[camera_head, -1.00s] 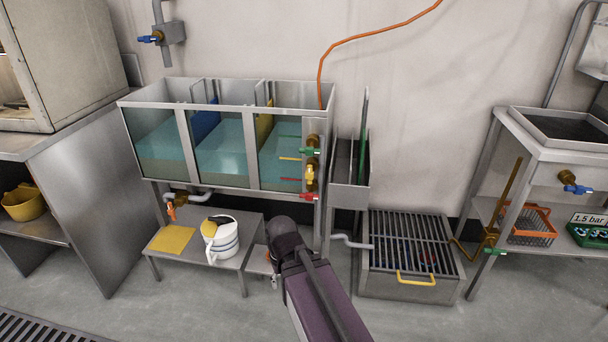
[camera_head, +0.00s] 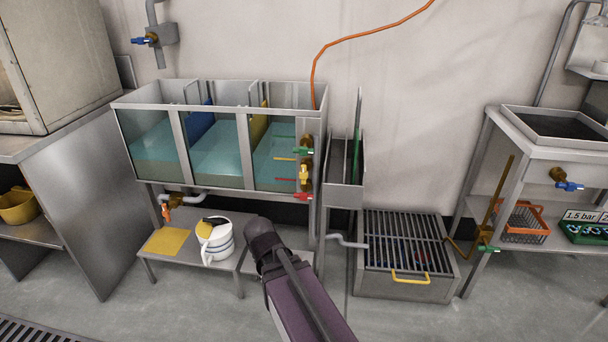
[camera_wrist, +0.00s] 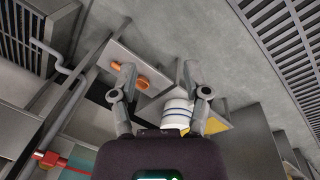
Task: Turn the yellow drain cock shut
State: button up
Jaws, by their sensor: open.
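The yellow drain cock (camera_head: 304,172) is on the right front post of the water tank (camera_head: 215,190). Its yellow handle looks upright on a brass body. A green-handled cock (camera_head: 303,151) is above it and a red-handled one (camera_head: 302,195) below. In the wrist view, my gripper (camera_wrist: 155,72) is open, with two fingers apart and nothing held. It points down toward the low bench area, away from the yellow cock. In the head view my arm hides the gripper. The yellow cock is not identifiable in the wrist view; a red handle (camera_wrist: 48,158) shows at lower left.
A white jug with blue bands (camera_head: 216,240) and a yellow cloth (camera_head: 168,241) are on the low bench (camera_head: 225,267). An orange knob-like thing (camera_wrist: 140,81) lies near my fingers. A grated box (camera_head: 405,285) stands right of the tank. The front floor is clear.

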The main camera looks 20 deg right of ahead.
jog(key=w+d+r+n+t+h+b, duration=0.1)
jog(key=w+d+n+h, duration=0.4)
jog(key=w, duration=0.1)
jog(key=n+t+h+b, duration=0.3)
jog(key=n+t+h, duration=0.3)
jog(key=n+h, duration=0.7)
send_near(303, 173)
jog(key=a+r+n+y, duration=0.2)
jog(key=a+n+y, duration=0.1)
jog(key=shift+s+a, duration=0.1)
jog(key=shift+s, duration=0.4)
jog(key=shift+x, duration=6.95)
jog(key=shift+s+f, duration=0.1)
jog(key=shift+s, duration=0.05)
grip_shut()
